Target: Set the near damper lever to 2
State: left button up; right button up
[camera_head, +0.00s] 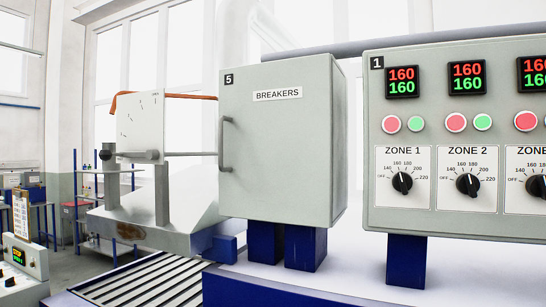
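A white plate (140,118) with small dark marks stands upright at left, beyond the breaker cabinet. In front of it a grey lever-like bar (138,155) lies about level, with a dark knob (105,152) at its left end. This may be a damper lever; I cannot tell whether it is the near one. The marks are too small to read, so its setting cannot be told. Neither of my grippers is in view.
A closed grey cabinet (270,150) marked 5 and BREAKERS stands in the middle, its handle (226,145) on the left. A zone control panel (450,220) marked 1 is at right. A roller conveyor (150,285) runs below. A small control box (25,265) is at lower left.

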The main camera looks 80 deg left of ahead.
aim_at(105, 155)
jog(key=k+u, duration=0.1)
jog(key=u, duration=3.4)
